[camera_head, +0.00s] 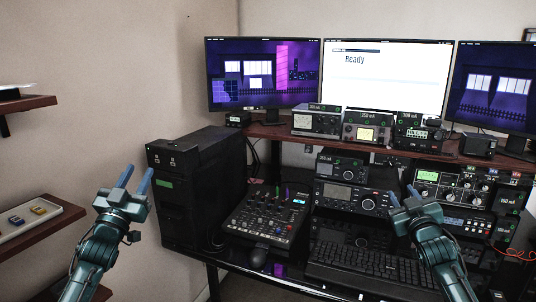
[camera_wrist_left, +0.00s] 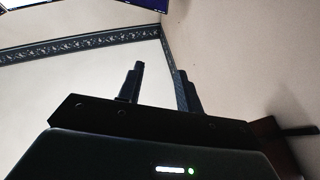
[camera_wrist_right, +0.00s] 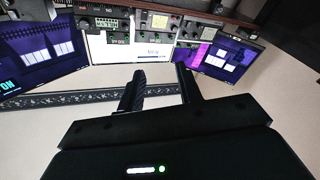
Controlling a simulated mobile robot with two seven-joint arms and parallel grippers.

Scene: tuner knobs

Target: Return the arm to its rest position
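My left gripper (camera_head: 136,176) is raised at the left of the head view, in front of the black computer tower (camera_head: 203,185). Its two blue fingers are apart with nothing between them. The left wrist view shows the same open fingers (camera_wrist_left: 160,70) against a bare wall. My right gripper (camera_head: 402,193) is raised at the right, in front of the radio gear and above the keyboard (camera_head: 365,268) in the picture. Its fingers are apart and empty, as the right wrist view also shows (camera_wrist_right: 160,70). Neither gripper visibly touches anything.
The desk holds a mixer (camera_head: 265,217), a mouse (camera_head: 258,254) and a radio with knobs (camera_head: 352,197). Several small units and monitors, one reading "Ready" (camera_head: 385,75), stand on a raised shelf. Wall shelves at the left carry a tray (camera_head: 68,212) with small coloured items.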

